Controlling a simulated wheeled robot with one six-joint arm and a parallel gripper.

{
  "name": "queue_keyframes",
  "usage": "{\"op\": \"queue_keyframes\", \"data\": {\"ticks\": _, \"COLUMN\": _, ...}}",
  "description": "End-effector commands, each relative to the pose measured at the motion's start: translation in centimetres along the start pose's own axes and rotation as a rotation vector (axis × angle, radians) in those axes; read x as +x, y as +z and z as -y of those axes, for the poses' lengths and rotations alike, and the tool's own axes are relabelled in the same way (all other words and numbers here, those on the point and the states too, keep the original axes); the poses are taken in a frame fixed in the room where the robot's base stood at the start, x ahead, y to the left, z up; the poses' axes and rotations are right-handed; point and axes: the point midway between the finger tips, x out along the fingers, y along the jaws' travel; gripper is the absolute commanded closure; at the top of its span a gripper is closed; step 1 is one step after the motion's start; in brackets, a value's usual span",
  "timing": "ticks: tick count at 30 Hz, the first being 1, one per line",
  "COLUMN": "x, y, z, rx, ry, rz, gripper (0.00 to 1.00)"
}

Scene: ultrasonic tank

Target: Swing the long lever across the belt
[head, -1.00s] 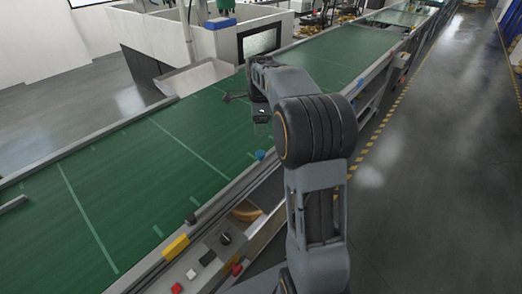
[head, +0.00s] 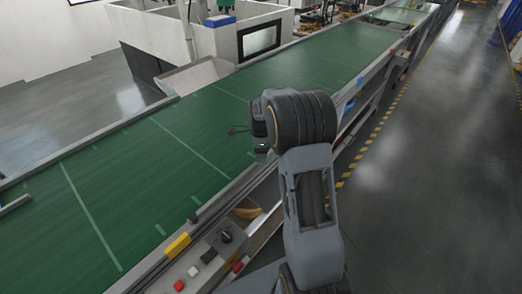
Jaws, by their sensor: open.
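The green belt (head: 130,165) runs diagonally from the lower left to the upper right. No long lever can be clearly made out. A short grey bar (head: 14,204) reaches over the belt from the left picture edge, but I cannot tell whether it is part of the lever. My gripper (head: 236,130) is over the belt near its right side, left of my wrist. Its dark finger shows beside the wrist, and the jaws are open with nothing seen between them. My wrist and forearm hide part of the belt's right edge.
A control panel along the near belt edge carries a yellow block (head: 177,245), a black knob (head: 225,237) and red buttons (head: 179,285). A metal chute (head: 195,77) and a white machine (head: 250,40) stand beyond the belt. The floor at right is clear.

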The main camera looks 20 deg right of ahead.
Motion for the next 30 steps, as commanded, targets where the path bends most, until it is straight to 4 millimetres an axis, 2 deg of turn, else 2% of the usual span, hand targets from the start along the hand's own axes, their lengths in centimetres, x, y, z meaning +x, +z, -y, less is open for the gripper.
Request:
{"op": "queue_keyframes", "data": {"ticks": 7, "x": 0.04, "y": 0.01, "z": -0.01, "rx": 0.000, "ry": 0.000, "rz": 0.000, "gripper": 0.36}}
{"op": "queue_keyframes", "data": {"ticks": 27, "x": -0.02, "y": -0.02, "z": 0.02, "rx": 0.000, "ry": -0.001, "rz": 0.000, "gripper": 1.00}}
{"op": "queue_keyframes", "data": {"ticks": 30, "x": -0.03, "y": -0.03, "z": 0.05, "rx": 0.000, "ry": -0.001, "rz": 0.000, "gripper": 1.00}}
